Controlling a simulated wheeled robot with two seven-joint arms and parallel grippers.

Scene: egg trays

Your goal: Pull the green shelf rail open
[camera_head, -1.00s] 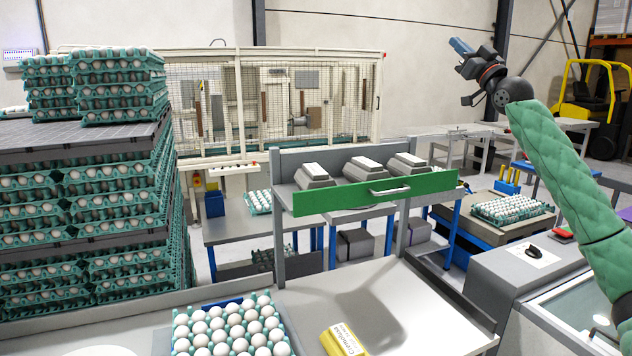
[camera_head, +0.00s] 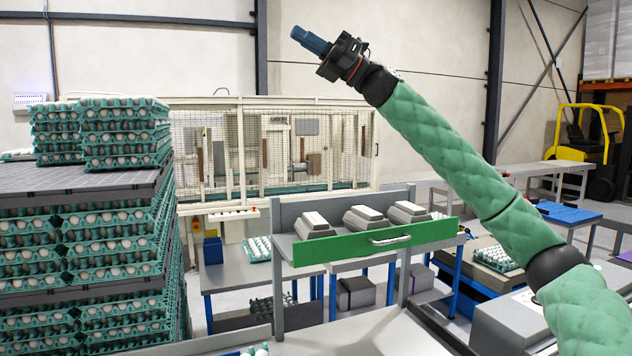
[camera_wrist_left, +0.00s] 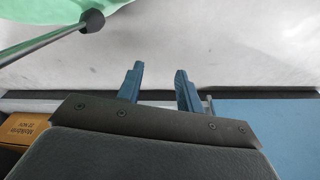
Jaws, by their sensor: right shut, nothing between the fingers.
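The green shelf rail (camera_head: 345,246) runs along the front of a grey shelf in the middle of the head view. It has a pale metal handle (camera_head: 391,240) right of its centre. My right gripper (camera_head: 297,33) is shut and empty, raised high above the shelf and pointing to the upper left, well apart from the rail. My left gripper (camera_wrist_left: 161,78) shows only in the left wrist view. Its two blue fingers are spread apart with nothing between them, in front of a pale grey surface. The rail does not show clearly in that view.
Several grey packs (camera_head: 363,219) sit on the shelf behind the rail. Tall stacks of egg trays (camera_head: 80,240) stand at the left. A caged machine (camera_head: 270,150) stands behind. A pale worktop (camera_head: 390,335) lies in front, below the shelf.

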